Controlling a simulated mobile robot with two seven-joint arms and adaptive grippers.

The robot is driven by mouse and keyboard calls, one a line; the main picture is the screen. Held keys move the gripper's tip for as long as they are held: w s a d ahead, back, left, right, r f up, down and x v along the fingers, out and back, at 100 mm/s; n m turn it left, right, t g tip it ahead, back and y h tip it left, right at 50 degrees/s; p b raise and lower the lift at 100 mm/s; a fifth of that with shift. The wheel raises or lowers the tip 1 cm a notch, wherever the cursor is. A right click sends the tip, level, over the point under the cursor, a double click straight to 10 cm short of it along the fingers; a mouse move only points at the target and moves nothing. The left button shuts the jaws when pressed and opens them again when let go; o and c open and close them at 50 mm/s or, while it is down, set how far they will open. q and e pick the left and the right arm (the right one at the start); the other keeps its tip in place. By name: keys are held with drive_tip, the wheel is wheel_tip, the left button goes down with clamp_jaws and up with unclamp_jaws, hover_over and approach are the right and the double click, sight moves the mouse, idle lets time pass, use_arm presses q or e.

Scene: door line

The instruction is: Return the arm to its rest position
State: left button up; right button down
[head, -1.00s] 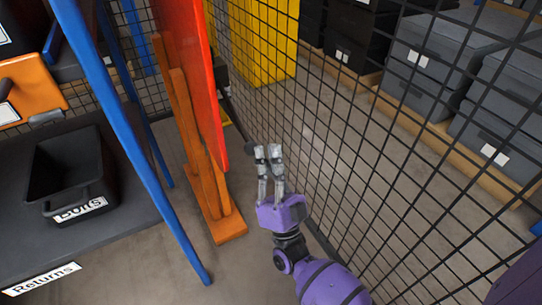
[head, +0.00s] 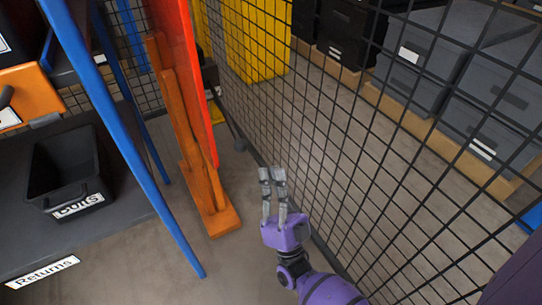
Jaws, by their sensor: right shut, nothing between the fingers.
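My right gripper (head: 272,180) shows near the middle of the head view, on a purple wrist with grey fingers. Its fingers are close together with nothing between them. It is above the floor, in front of the black wire mesh fence (head: 340,150), and points away from me. It appears apart from the fence, though the exact gap is hard to judge. My left gripper is not in view.
A red panel on an orange wooden stand (head: 222,222) stands left of the gripper. A blue post (head: 120,130) rises further left, by a dark shelf with a black bin (head: 65,170). Grey crates (head: 490,120) lie behind the fence. Bare floor (head: 235,265) shows below the stand.

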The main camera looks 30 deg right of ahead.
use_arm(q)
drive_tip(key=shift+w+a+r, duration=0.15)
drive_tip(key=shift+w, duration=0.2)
use_arm(e)
drive_tip(key=v, duration=0.3)
